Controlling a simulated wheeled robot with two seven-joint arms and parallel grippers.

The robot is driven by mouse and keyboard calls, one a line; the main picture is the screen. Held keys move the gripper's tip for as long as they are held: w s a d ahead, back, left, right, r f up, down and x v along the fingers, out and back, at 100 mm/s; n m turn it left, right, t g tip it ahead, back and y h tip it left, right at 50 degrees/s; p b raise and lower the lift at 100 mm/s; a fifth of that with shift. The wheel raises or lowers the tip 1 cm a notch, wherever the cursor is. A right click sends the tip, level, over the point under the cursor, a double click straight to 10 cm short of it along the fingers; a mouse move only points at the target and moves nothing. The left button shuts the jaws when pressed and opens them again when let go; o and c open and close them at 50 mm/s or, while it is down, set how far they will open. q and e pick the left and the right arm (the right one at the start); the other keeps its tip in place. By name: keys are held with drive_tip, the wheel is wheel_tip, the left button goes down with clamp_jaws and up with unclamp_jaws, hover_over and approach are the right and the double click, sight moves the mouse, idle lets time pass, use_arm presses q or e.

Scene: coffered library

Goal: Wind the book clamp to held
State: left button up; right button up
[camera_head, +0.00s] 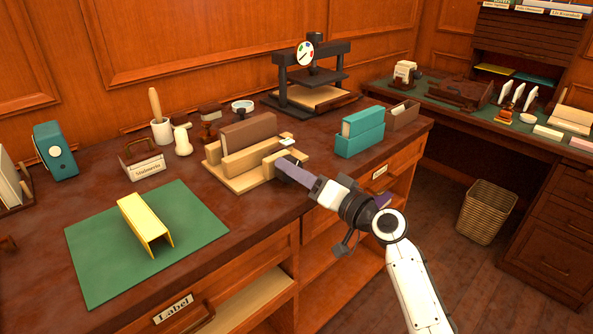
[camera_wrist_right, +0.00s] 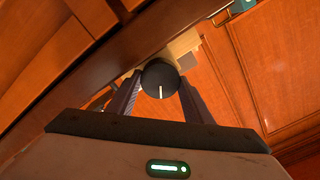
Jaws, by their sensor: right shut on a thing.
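The book clamp (camera_head: 226,176) is a pale wooden frame on the dark desk top, with a brown book (camera_head: 249,132) standing upright between its jaws. My right gripper (camera_head: 282,166) reaches the clamp's right front end. In the right wrist view the gripper's fingers (camera_wrist_right: 158,98) are shut on a round black knob (camera_wrist_right: 160,77) with a white line that points down. The knob is hidden by the gripper in the head view. Whether the jaws press on the book, I cannot tell. My left gripper does not show.
A teal slipcase (camera_head: 360,142) stands right of the clamp. A press with a dial (camera_head: 306,53) stands behind. A green mat (camera_head: 190,212) with a yellow folded cover (camera_head: 143,218) lies to the left. A wicker basket (camera_head: 487,212) is on the floor.

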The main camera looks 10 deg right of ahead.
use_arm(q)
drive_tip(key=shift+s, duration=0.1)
use_arm(e)
drive_tip(key=shift+m, duration=0.4)
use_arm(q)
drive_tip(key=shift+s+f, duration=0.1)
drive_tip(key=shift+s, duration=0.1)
use_arm(e)
drive_tip(key=o, duration=1)
drive_tip(key=shift+o, duration=0.2)
drive_tip(key=shift+f, duration=0.1)
drive_tip(key=shift+f, duration=0.1)
